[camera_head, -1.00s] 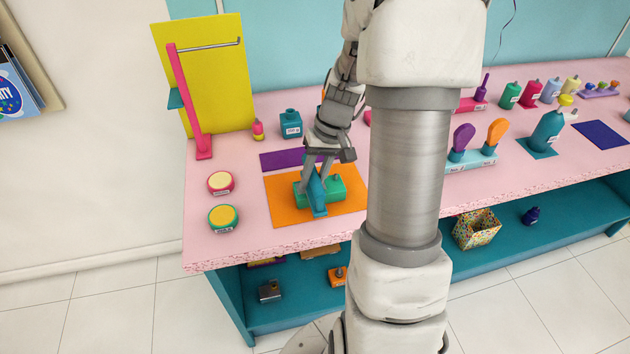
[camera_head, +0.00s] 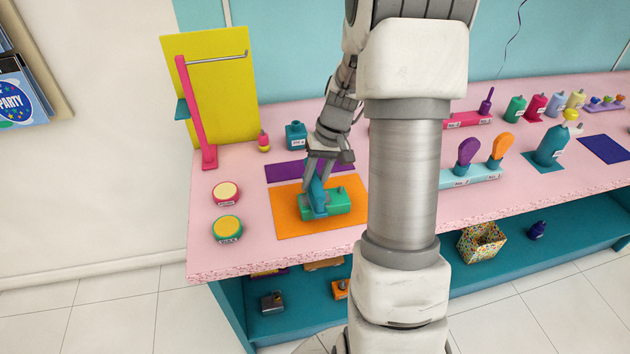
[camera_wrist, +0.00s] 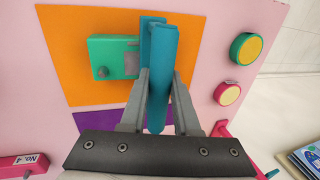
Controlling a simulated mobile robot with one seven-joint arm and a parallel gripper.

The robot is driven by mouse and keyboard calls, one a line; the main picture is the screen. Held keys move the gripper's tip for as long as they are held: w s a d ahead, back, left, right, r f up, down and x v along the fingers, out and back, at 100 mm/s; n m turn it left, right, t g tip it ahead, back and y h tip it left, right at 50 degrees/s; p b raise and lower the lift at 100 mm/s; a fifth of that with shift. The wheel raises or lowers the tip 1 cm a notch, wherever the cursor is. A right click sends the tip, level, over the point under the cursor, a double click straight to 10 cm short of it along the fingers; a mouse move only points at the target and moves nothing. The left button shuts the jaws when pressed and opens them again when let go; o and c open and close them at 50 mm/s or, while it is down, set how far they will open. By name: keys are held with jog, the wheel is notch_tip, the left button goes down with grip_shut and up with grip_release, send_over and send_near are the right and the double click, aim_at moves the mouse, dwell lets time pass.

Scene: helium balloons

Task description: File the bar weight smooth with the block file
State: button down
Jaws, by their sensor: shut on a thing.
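The bar weight is a green block (camera_head: 340,204) with a small knob, lying on the orange mat (camera_head: 290,225). In the wrist view the bar weight (camera_wrist: 108,50) shows a grey patch on its top near the file. My gripper (camera_head: 318,170) is shut on the teal block file (camera_head: 317,198), and the fingers also show in the wrist view (camera_wrist: 163,80). The file (camera_wrist: 160,45) lies across one end of the weight and covers that end. I cannot tell whether the file's face touches the weight.
Two round yellow-topped tins (camera_head: 226,193) stand left of the mat. A purple mat (camera_head: 285,172) lies behind it. A pink stand (camera_head: 195,120) with a yellow panel is at the back left. A teal bottle (camera_head: 296,136) stands behind. The pink counter (camera_head: 205,262) ends close in front.

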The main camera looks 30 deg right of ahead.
aim_at(321, 189)
jog(key=shift+s+a+f+b, duration=0.1)
jog(key=shift+s+a+b, duration=0.15)
jog(key=shift+s, duration=0.65)
jog(key=shift+s+a+b, duration=0.25)
jog(key=shift+s, duration=0.6)
jog(key=shift+s, duration=0.25)
jog(key=shift+s+a, duration=0.2)
jog(key=shift+s, duration=0.35)
jog(key=shift+s+a, duration=0.15)
jog(key=shift+s, duration=0.35)
jog(key=shift+s+a, duration=0.15)
jog(key=shift+s, duration=0.2)
jog(key=shift+r, duration=0.25)
jog(key=shift+r, duration=0.55)
